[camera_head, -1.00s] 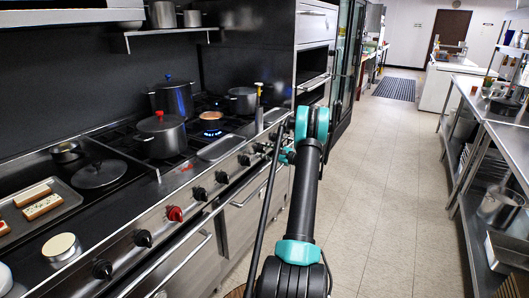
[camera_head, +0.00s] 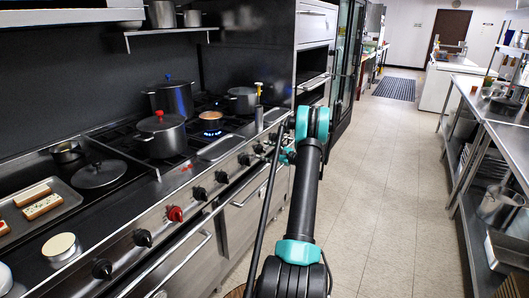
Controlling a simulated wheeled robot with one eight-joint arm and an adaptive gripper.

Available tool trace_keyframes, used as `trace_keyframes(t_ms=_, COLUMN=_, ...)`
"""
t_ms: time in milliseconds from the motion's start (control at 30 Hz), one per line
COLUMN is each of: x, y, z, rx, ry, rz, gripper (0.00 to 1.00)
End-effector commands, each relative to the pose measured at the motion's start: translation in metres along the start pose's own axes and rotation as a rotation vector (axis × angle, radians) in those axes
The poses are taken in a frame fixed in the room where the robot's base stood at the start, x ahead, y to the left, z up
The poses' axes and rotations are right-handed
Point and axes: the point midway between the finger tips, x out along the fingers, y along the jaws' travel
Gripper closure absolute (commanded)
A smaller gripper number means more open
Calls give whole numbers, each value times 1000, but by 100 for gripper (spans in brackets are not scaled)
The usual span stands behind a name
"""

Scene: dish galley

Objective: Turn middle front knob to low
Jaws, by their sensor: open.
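A row of knobs runs along the slanted front panel (camera_head: 158,227) of the range on the left. Most are black, such as the knobs (camera_head: 200,193) and (camera_head: 222,177); one is red (camera_head: 175,214). Smaller knobs, such as one knob (camera_head: 244,159), sit farther along. I cannot tell which one is the middle front knob. My gripper (camera_head: 268,149) is at the far end of this panel, beside the far knobs. It is small and partly hidden by my arm; it looks open, and I cannot tell whether it touches a knob. Blue flame burns under a small copper pan (camera_head: 211,119).
Grey pots (camera_head: 161,138) and a lid (camera_head: 99,174) stand on the range. A tray (camera_head: 62,208) with food lies at the left. Oven handles and a rail jut out below the knobs. The tiled aisle (camera_head: 385,200) is clear, with steel shelving on the right.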

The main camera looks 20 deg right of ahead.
Motion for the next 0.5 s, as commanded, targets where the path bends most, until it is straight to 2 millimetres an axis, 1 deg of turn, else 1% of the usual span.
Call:
trace_keyframes(t_ms=167, x=-24, y=-1, z=0, rx=0, ry=2, rz=-3, gripper=36)
trace_keyframes(t_ms=400, x=-74, y=-1, z=-1, rx=0, ry=2, rz=-3, gripper=36)
trace_keyframes(t_ms=500, x=-91, y=-1, z=-1, rx=0, ry=2, rz=-2, gripper=36)
